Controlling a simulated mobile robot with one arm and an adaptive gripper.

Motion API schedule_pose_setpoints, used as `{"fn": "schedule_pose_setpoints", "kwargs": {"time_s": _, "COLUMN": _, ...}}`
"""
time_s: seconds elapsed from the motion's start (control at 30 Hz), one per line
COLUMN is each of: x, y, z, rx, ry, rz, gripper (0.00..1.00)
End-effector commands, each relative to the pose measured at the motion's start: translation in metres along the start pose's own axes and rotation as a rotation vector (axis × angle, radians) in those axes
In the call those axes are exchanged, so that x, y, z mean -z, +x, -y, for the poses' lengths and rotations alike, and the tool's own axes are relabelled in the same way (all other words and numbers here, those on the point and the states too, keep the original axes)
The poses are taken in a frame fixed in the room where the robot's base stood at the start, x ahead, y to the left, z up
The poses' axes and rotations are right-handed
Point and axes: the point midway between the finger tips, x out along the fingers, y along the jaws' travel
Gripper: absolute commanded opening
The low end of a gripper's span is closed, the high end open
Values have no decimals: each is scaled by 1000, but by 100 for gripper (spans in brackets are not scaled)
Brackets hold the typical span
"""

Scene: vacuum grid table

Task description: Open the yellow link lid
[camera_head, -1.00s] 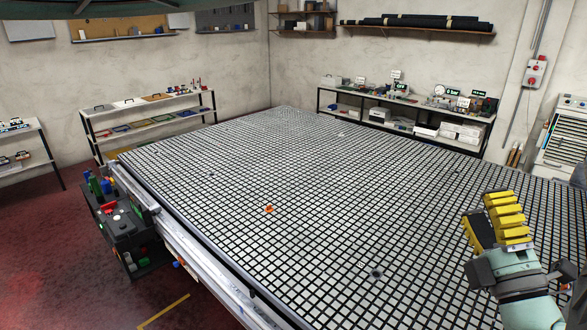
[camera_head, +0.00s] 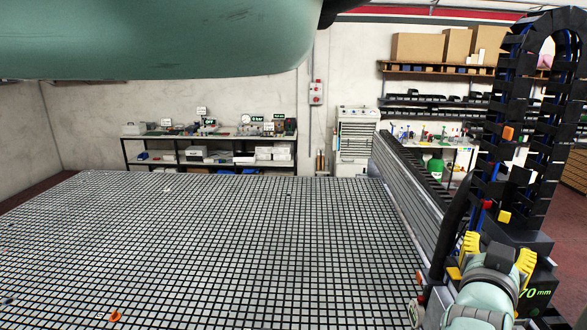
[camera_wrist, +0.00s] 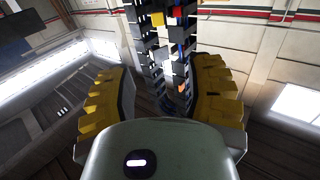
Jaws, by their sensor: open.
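The yellow link lid (camera_head: 503,217) is a small yellow block low on the tall black cable chain (camera_head: 512,110) at the right of the head view. In the wrist view a small yellow piece (camera_wrist: 157,19) shows on the chain near the top edge; I take it for the same lid. My gripper (camera_head: 498,250) has yellow ribbed fingers, spread wide apart. In the head view it appears just below the lid. In the wrist view the gap between the fingers (camera_wrist: 162,85) is empty and the chain stands beyond it. The gripper does not appear to touch the lid.
An orange piece (camera_head: 508,133) sits higher on the chain. A dark box marked 70 mm (camera_head: 536,293) is close beside my gripper. A metal rail (camera_head: 405,195) runs along the right edge of the grid table (camera_head: 250,250). An orange part (camera_head: 115,315) lies on the otherwise mostly clear table.

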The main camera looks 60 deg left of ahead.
Motion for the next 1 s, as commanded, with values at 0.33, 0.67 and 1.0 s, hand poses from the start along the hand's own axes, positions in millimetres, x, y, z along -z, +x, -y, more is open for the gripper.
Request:
{"fn": "schedule_pose_setpoints", "kwargs": {"time_s": 0.33, "x": -4, "y": 24, "z": 0, "rx": -3, "ry": 14, "rz": -3, "gripper": 53}}
{"fn": "schedule_pose_setpoints", "kwargs": {"time_s": 0.67, "x": -5, "y": 54, "z": -1, "rx": -4, "ry": 11, "rz": -2, "gripper": 53}}
{"fn": "schedule_pose_setpoints", "kwargs": {"time_s": 1.0, "x": -5, "y": 75, "z": 1, "rx": 1, "ry": 13, "rz": -4, "gripper": 53}}
